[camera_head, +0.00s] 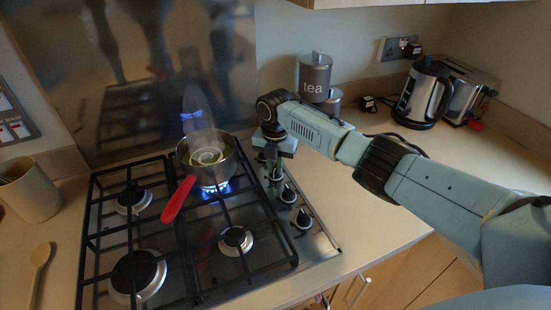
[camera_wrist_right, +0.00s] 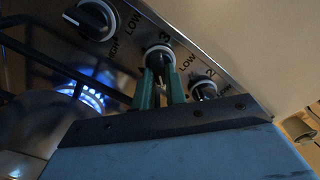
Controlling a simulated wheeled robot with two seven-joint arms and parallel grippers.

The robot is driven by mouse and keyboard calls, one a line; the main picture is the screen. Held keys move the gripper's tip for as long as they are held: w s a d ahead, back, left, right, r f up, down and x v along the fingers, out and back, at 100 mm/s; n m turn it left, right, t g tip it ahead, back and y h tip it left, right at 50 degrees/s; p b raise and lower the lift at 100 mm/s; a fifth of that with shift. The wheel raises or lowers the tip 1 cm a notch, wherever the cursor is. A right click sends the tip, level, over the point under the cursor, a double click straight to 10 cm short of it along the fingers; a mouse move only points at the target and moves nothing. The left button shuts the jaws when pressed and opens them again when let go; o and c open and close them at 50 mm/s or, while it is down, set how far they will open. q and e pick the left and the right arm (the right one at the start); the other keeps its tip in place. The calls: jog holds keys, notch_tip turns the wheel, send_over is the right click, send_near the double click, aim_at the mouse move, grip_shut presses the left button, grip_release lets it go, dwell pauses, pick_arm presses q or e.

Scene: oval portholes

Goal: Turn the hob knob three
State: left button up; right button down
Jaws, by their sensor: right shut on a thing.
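In the right wrist view, hob knob three (camera_wrist_right: 160,55) is a dark knob with a pale ring, set in the metal panel under a printed 3. My right gripper (camera_wrist_right: 160,88) has its two green fingers closed on the knob from both sides. In the head view my right gripper (camera_head: 273,170) reaches down to the knob row on the hob's right side and partly hides the knob it holds. The knob's exact angle is hard to read. My left gripper is not in view.
A neighbouring knob (camera_wrist_right: 92,20) and knob two (camera_wrist_right: 205,90) sit close on either side. A pan (camera_head: 225,165) with a red handle (camera_head: 178,199) stands over a lit blue flame (camera_head: 215,188). A tea canister (camera_head: 315,77) and kettle (camera_head: 424,94) stand behind the arm.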

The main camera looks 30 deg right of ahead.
jog(key=m+p, duration=0.1)
jog(key=m, duration=0.2)
jog(key=shift+r+p, duration=0.15)
jog(key=shift+p, duration=0.25)
jog(key=m+p, duration=0.1)
jog(key=m, duration=0.2)
jog(key=shift+w+m+p, duration=0.1)
jog(key=shift+m+p, duration=0.2)
jog(key=shift+p, duration=0.05)
jog(key=m+p, duration=0.2)
jog(key=m, duration=0.4)
jog(key=shift+w, duration=0.1)
jog(key=m, duration=0.4)
jog(key=shift+p, duration=0.4)
jog(key=m, duration=0.3)
jog(key=shift+w+m+p, duration=0.1)
jog(key=shift+m+p, duration=0.2)
jog(key=m, duration=0.3)
jog(key=shift+d+m, duration=0.1)
jog(key=shift+m, duration=0.2)
jog(key=shift+d+m+p, duration=0.1)
jog(key=shift+m+p, duration=0.25)
jog(key=shift+m, duration=1.55)
